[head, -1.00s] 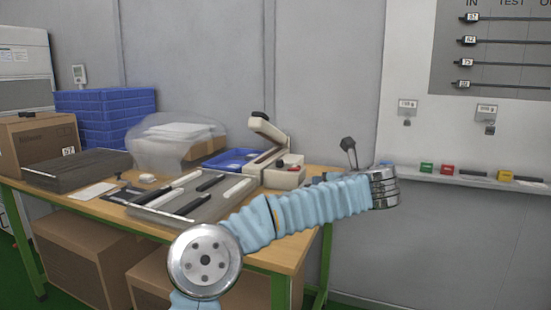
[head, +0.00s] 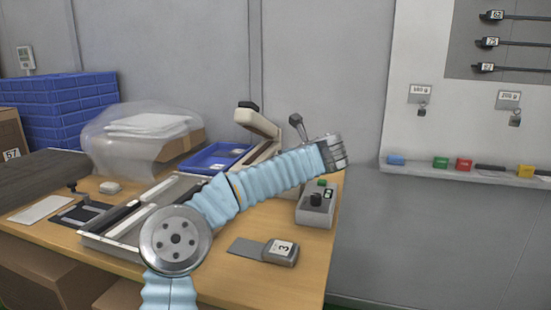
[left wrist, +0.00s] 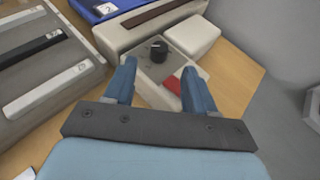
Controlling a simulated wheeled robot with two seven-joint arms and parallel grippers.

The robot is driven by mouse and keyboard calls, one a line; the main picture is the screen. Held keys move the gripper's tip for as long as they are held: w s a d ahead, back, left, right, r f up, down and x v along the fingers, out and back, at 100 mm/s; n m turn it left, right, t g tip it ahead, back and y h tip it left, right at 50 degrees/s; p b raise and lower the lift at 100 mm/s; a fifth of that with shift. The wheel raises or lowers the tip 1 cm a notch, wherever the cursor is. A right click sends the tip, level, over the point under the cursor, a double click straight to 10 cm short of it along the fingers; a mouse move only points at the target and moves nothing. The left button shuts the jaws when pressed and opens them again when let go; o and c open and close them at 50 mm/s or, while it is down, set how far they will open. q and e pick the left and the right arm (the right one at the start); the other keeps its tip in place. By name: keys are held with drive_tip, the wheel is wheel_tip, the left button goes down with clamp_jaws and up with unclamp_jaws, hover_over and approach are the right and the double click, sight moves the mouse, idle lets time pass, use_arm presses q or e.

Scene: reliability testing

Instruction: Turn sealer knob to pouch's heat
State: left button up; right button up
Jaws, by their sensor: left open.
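In the left wrist view, a light control box with a black knob (left wrist: 158,48) and a red patch (left wrist: 172,84) sits against the cream sealer (left wrist: 130,30). My left gripper (left wrist: 160,68) is open, its two blue fingers on either side of the box, with the knob slightly beyond the tips. I cannot tell if they touch it. In the head view, the sealer (head: 262,126) has its upper arm raised; my left arm hides its base and knob. No clearly identifiable pouch shows. My right gripper is not in view.
A grey box with its own black knob and green button (head: 317,205) stands at the table's right. A grey tool labelled 3 (head: 281,252) lies in front.

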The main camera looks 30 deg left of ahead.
use_arm(q)
drive_tip(key=p+x, duration=0.1)
drive_tip(key=x, duration=0.7)
drive_tip(key=shift+w+a+p, duration=0.1)
drive_tip(key=shift+p, duration=0.2)
